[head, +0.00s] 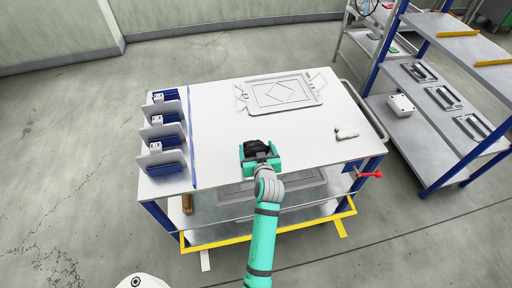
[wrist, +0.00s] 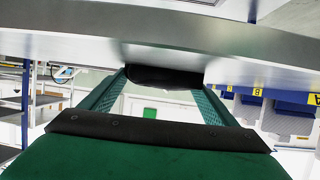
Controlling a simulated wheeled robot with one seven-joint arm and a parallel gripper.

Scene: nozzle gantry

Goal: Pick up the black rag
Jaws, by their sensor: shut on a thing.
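The black rag (head: 256,148) is a small dark bundle near the front middle of the white table (head: 230,112) in the head view. My gripper (head: 260,158) is at the table's front part, shut on the rag. In the wrist view the rag (wrist: 163,77) is a dark strip between the two green fingers (wrist: 160,88). Its lower part is hidden by the gripper in the head view. I cannot tell whether the rag touches the table top.
Blue holders with white-topped items (head: 164,135) line the table's left side. A framed plate (head: 281,93) lies at the back. A small white object (head: 346,133) lies at the right. A shelf rack (head: 430,100) stands to the right. The table's middle is clear.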

